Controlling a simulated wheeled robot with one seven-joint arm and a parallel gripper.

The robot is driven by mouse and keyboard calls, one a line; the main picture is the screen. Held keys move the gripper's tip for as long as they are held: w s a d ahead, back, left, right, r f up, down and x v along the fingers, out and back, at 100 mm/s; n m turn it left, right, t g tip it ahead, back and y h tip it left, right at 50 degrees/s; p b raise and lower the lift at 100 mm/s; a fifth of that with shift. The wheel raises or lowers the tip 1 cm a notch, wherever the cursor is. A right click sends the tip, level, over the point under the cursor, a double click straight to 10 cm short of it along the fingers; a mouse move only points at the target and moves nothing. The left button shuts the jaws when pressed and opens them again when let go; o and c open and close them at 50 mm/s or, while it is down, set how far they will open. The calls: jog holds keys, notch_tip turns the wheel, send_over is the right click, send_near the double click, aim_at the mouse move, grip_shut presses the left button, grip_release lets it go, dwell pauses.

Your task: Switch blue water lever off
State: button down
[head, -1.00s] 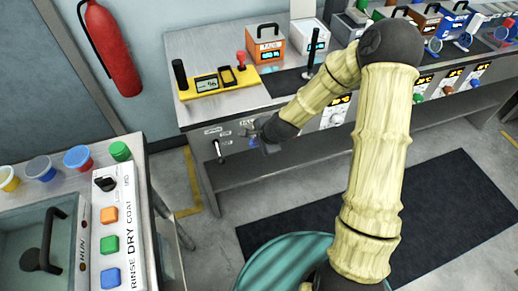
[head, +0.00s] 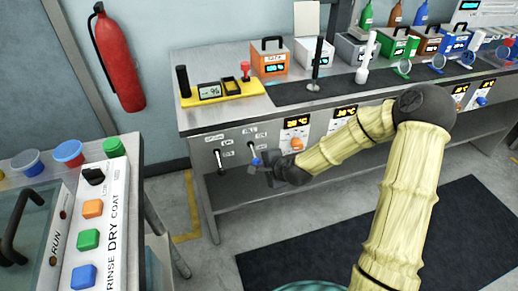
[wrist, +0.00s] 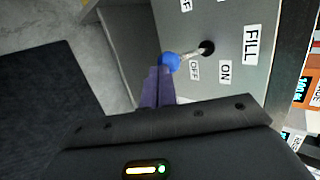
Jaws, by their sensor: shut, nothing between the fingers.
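The blue-tipped lever (head: 256,161) is on the front panel of the grey bench. Its rod hangs downward from a dark round socket. In the wrist view its blue knob (wrist: 170,61) and metal rod point to the side of the OFF label (wrist: 195,70), away from the ON label (wrist: 225,72). A FILL label (wrist: 251,43) is beside the socket. My gripper (head: 264,169) is at the knob. In the wrist view its shut purple-grey fingers (wrist: 158,84) end right at the knob; I cannot tell whether they touch it.
A dark-tipped lever (head: 221,168) hangs to the left on the same panel. An orange knob (head: 297,144) under a display is to the right. A yellow tray (head: 224,94) and orange box (head: 270,61) stand on the bench. A dark mat (head: 300,247) lies on the floor.

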jog(key=shift+r+p, duration=0.6)
jog(key=shift+p, duration=0.25)
dwell(0.3)
jog(key=s+d+r+p, duration=0.3)
jog(key=s+d+p, duration=0.2)
jog(key=s+p, duration=0.3)
jog(key=shift+s+d+p, duration=0.2)
jog(key=shift+s+p, duration=0.15)
jog(key=shift+s, duration=0.7)
jog(key=p, duration=0.3)
jog(key=shift+s+d+r+p, duration=0.1)
jog(key=shift+s+d+p, duration=0.15)
jog(key=shift+s+p, duration=0.05)
